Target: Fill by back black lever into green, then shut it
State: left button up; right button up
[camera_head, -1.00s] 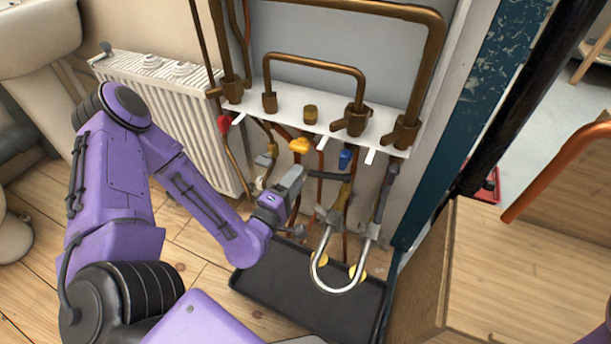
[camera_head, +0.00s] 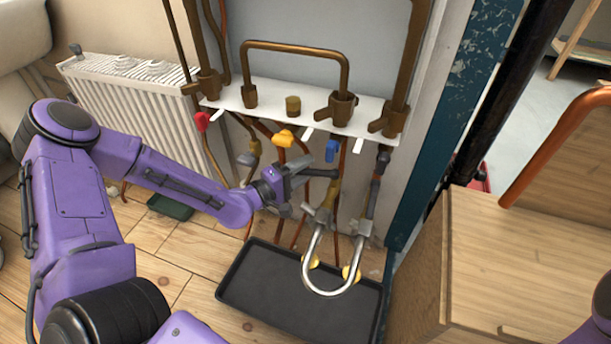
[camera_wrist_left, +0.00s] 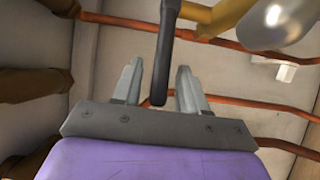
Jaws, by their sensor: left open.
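The black lever (camera_head: 322,173) is on the pipework below the white shelf. In the left wrist view the dark lever (camera_wrist_left: 165,50) comes down from the top edge, its rounded end between my open fingers. My left gripper (camera_wrist_left: 158,76) has a finger on either side of it, with gaps visible on both sides. In the head view my left gripper (camera_head: 302,172) is at the lever's left end. A dark green tray (camera_head: 170,206) lies on the floor below the radiator, partly hidden by my left arm. My right gripper is out of view.
A silver U-shaped pipe (camera_head: 328,291) hangs over a black tray (camera_head: 255,290). A wooden cabinet (camera_head: 500,260) stands at right, a radiator (camera_head: 140,110) at left.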

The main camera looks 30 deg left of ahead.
pick_arm(q)
jog(key=shift+w+d, duration=0.15)
jog(key=shift+w, duration=0.2)
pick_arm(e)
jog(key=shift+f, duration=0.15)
pick_arm(q)
grip_shut()
jog(key=shift+s+d+n+y, duration=0.15)
jog(key=shift+s+n+y, duration=0.15)
jog(key=shift+y, duration=0.1)
jog(key=shift+s+n+t+y, duration=0.15)
jog(key=shift+n+t+y, duration=0.2)
jog(key=shift+y, duration=0.25)
jog(key=shift+s+d+f+n+y+b, duration=0.1)
jog(key=shift+s+f+n+y+b, duration=0.1)
jog(key=shift+n+y+b, duration=0.3)
jog(key=shift+s+d+r+y, duration=0.15)
jog(key=shift+s+r+y, duration=0.1)
jog(key=shift+y, duration=0.15)
grip_release()
jog(key=shift+w, duration=0.1)
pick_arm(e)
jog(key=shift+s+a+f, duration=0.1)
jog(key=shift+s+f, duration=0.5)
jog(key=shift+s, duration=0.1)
